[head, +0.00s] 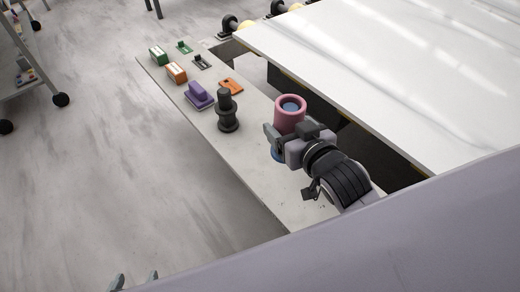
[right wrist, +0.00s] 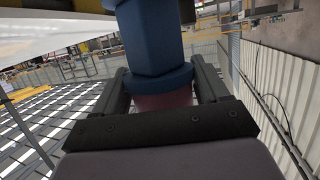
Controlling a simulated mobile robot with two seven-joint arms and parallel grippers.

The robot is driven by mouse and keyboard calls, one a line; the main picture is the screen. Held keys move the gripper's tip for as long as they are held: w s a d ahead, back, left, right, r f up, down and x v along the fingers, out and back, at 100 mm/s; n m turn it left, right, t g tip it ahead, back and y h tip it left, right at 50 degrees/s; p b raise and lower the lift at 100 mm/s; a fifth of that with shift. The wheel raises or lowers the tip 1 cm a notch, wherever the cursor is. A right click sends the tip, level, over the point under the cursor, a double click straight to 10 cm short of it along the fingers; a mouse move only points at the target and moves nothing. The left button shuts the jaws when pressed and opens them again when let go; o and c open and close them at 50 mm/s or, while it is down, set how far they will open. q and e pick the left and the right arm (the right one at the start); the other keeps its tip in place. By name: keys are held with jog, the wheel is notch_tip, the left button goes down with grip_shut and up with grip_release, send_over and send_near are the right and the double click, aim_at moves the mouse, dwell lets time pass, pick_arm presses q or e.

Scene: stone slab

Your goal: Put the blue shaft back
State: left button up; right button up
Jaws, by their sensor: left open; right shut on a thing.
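The blue shaft (right wrist: 150,38) shows large in the right wrist view, with a wide blue collar between the fingers. A pink part shows just behind the collar. My right gripper (right wrist: 160,88) is shut on the shaft around that collar. In the head view my right gripper (head: 284,139) is by the inner edge of the narrow table. A pink ring with a blue centre (head: 290,113) shows above it and a bit of blue (head: 277,155) below. Whether the shaft touches the table is hidden. My left gripper (head: 136,281) shows only its parted fingertips at the bottom left, empty.
On the narrow table (head: 245,165) stand a black shaft (head: 227,112), a purple block (head: 199,95), an orange block (head: 176,72) and a green block (head: 158,56). A flat orange piece (head: 231,86) lies nearby. A large white slab (head: 400,75) lies to the right, across a dark gap.

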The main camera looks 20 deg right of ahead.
jog(key=w+a+r+n+y, duration=0.3)
jog(key=w+a+r+y, duration=0.1)
jog(key=w+r, duration=0.55)
pick_arm(q)
jog(key=shift+w+d+f+b, duration=0.15)
jog(key=shift+w+f+b, duration=0.05)
jog(key=shift+f+b, duration=0.45)
jog(key=shift+w+d+f+b, duration=0.15)
jog(key=shift+f+b, duration=0.45)
jog(key=shift+f, duration=0.05)
pick_arm(e)
jog(key=shift+g, duration=0.3)
jog(key=shift+w+d+f, duration=0.1)
jog(key=shift+w+f, duration=0.1)
jog(key=shift+f, duration=4.95)
jog(key=shift+w+f, duration=0.2)
jog(key=shift+f, duration=4.95)
jog(key=shift+f, duration=0.2)
jog(key=o, duration=1.7)
